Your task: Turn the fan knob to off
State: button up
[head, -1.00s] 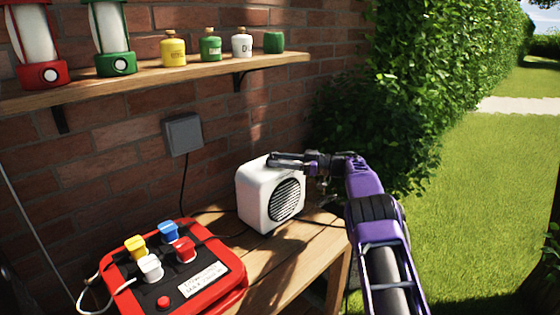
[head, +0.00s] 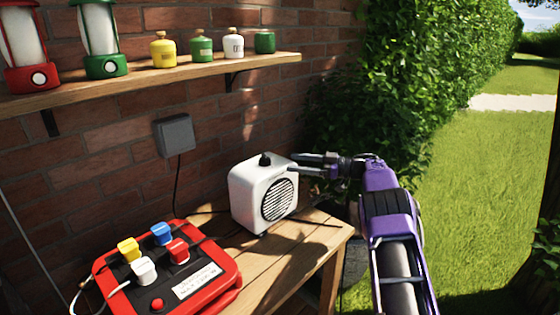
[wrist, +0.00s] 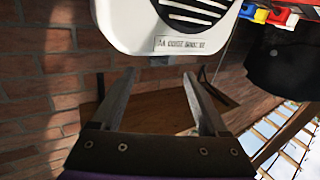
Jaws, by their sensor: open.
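The white box fan (head: 262,190) with a round black grille stands on the wooden table. Its black knob (head: 265,159) sticks up from the top face; which setting it points to is too small to tell. My gripper (head: 298,165) is at the fan's upper right, beside the top edge and clear of the knob. In the wrist view my gripper (wrist: 160,78) is open with nothing between its fingers, and the fan (wrist: 130,30) shows above the fingertips with a label plate.
A red power box (head: 215,275) with several coloured plugs stands at the front left of the wooden table (head: 300,245). A shelf (head: 150,78) with lanterns and small canisters runs above. A grey wall box (head: 174,135) has a cable hanging down. Hedge and lawn lie to the right.

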jog(key=v, duration=0.9)
